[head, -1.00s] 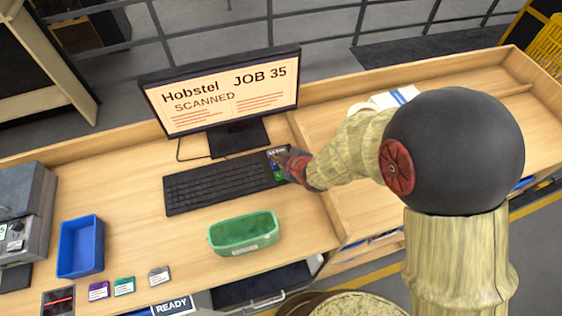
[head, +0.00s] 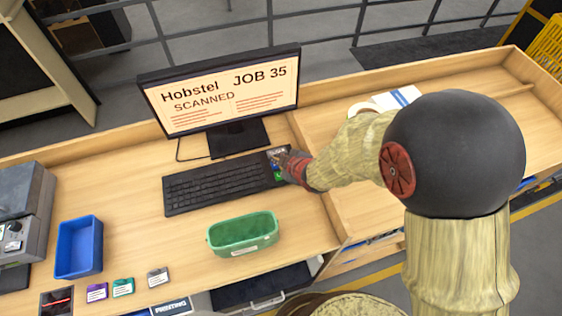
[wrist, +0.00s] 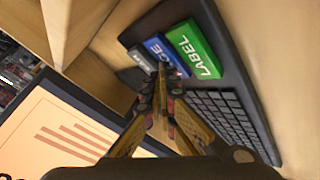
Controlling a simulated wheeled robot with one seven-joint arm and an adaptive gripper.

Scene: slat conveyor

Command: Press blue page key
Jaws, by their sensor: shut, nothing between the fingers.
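The blue page key (wrist: 155,44) is on the end of the black keyboard (head: 215,184), between a green LABEL key (wrist: 195,49) and a grey key (wrist: 139,60). In the wrist view its lettering is partly covered by my fingers. My gripper (wrist: 160,78) is shut and empty, with its fingertips at the near edge of the blue key. I cannot tell whether they touch it. In the head view my gripper (head: 280,164) is over the keyboard's right end and hides most of these keys.
A monitor (head: 225,92) reading "Hobstel JOB 35 SCANNED" stands behind the keyboard. A green bin (head: 243,234) is in front of it, and a blue tray (head: 79,247) is to the left. A wooden divider stands right of the keyboard. A small display (head: 171,306) is at the front edge.

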